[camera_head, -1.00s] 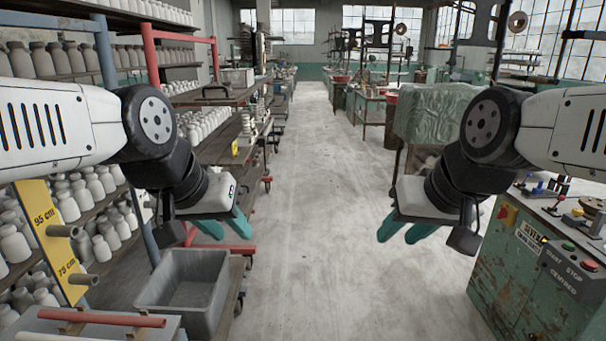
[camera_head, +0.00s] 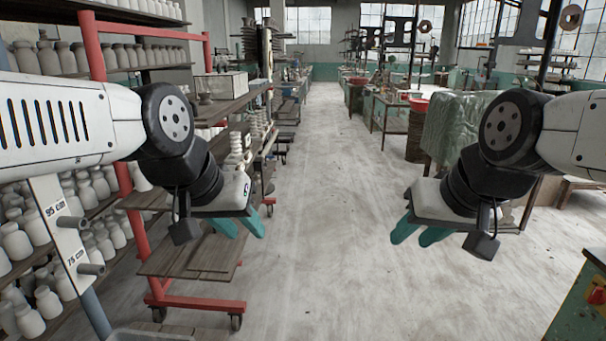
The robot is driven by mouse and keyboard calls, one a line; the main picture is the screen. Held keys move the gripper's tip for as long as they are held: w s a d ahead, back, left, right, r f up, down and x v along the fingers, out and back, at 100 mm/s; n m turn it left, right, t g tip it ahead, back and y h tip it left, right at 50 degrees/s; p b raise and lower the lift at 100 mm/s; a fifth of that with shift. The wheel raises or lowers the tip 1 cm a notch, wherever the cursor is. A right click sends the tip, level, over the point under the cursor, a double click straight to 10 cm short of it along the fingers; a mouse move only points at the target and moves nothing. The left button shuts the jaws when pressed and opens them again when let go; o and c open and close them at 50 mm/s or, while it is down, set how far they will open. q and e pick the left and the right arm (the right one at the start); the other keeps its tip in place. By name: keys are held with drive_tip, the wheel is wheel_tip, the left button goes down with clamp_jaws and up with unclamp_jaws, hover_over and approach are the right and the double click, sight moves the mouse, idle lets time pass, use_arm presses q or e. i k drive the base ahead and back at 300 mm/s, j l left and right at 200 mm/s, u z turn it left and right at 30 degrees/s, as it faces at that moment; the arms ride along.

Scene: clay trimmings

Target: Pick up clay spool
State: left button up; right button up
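No single clay spool stands out for certain. Pale, stacked, spool-like pieces (camera_head: 237,146) stand on the shelf cart left of the aisle, small and partly overlapping in view. My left gripper (camera_head: 240,226) has its two teal fingers apart, with nothing between them. It hangs in front of the cart, nearer to me than the pale pieces. Neither gripper touches anything.
A red-framed cart (camera_head: 200,304) with wooden shelves stands close on the left, beside racks of pale bottles (camera_head: 50,300). A green-draped block (camera_head: 455,128) is at right. A green cabinet (camera_head: 580,305) edges in at lower right. The middle aisle floor (camera_head: 330,180) is clear.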

sight(206, 100)
drive_tip(key=i+l+u, duration=0.1)
drive_tip(key=i+u, duration=0.3)
drive_tip(key=i+l+u, duration=0.15)
drive_tip(key=i+u, duration=0.25)
drive_tip(key=i+l+u, duration=0.2)
drive_tip(key=u, duration=0.15)
drive_tip(key=i+l+u, duration=0.25)
drive_tip(key=l+u, duration=0.15)
